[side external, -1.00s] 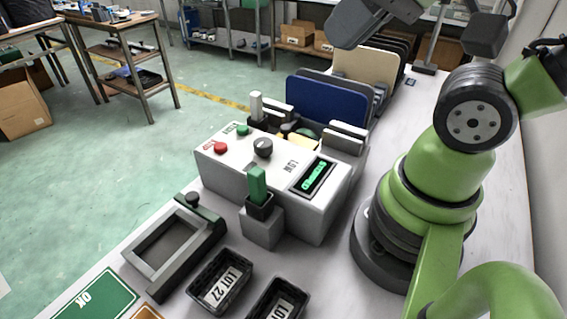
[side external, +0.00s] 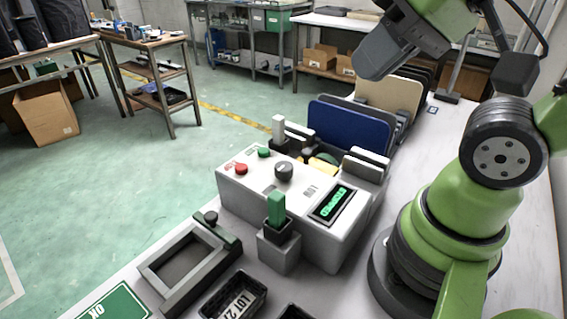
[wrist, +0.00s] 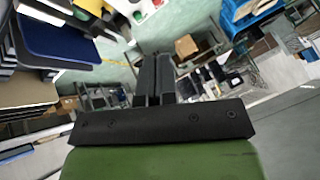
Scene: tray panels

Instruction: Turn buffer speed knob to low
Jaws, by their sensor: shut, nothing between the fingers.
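The dark round knob (side external: 284,172) sits on top of the white control box (side external: 243,203), between the buttons and the display. Which way its pointer faces is too small to tell. A lit green display (side external: 332,204) is to its right; its text is not readable. My gripper (wrist: 153,80) is shut and empty in the wrist view, its two dark fingers together. In the side view the hand is high at the upper right, well away from the knob. The knob does not show clearly in the wrist view.
Red (side external: 241,169) and green (side external: 264,153) buttons are beside the knob. A green block (side external: 276,208) stands upright in a holder before the box. Blue (side external: 348,128) and beige (side external: 388,98) panels stand in a rack behind. A frame tray (side external: 183,262) and black bin (side external: 234,296) are in front.

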